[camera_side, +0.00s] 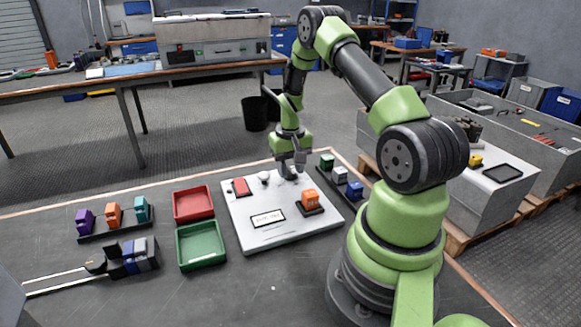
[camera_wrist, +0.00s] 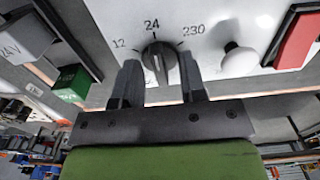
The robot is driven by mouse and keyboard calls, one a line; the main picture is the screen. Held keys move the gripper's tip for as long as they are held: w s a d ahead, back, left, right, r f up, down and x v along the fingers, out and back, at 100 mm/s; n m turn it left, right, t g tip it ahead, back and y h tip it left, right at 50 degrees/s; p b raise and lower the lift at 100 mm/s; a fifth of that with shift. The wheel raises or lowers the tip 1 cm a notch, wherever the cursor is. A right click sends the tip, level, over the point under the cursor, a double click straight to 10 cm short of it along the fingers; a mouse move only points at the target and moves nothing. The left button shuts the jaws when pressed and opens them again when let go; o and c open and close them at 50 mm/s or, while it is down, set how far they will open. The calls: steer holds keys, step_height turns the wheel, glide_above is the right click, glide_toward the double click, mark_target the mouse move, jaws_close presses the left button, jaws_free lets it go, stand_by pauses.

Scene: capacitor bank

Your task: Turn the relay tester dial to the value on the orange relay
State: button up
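The relay tester (camera_side: 240,225) is a pale box on the bench with a small display (camera_side: 268,218) whose text I cannot read. An orange relay (camera_side: 310,200) sits on its right part; no value is legible on it. In the wrist view the black dial (camera_wrist: 160,58) stands among the marks 12, 24 and 230, and its pointer is at about 24. My gripper (camera_wrist: 160,78) has one finger on each side of the dial. I cannot tell whether the fingers touch it. In the side view my gripper (camera_side: 290,170) is low over the tester's back edge and largely covers the dial.
A white knob (camera_wrist: 238,61) and a red part (camera_wrist: 298,42) are beside the dial. Green, grey and blue relays stand right of the tester; the grey relay (camera_wrist: 22,40) reads 24V. Red (camera_side: 193,204) and green (camera_side: 201,244) trays and another relay rack are left.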

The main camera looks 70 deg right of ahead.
mark_target(290, 170)
step_height(290, 170, up, 10)
stand_by(0.6)
steer(key=w+a+r+n+t, duration=0.1)
steer(key=w+a+r+t, duration=0.1)
steer(key=a+r, duration=0.65)
steer(key=s+a+r+n+t, duration=0.25)
steer(key=s+a+r, duration=0.35)
steer(key=a+r, duration=0.45)
steer(key=s+a+n+t+y, duration=0.1)
steer(key=s+a+t+y, duration=0.1)
steer(key=s+a, duration=0.5)
steer(key=shift+s+a+f+t, duration=0.25)
steer(key=shift+s+a+t, duration=0.1)
steer(key=shift+a, duration=0.2)
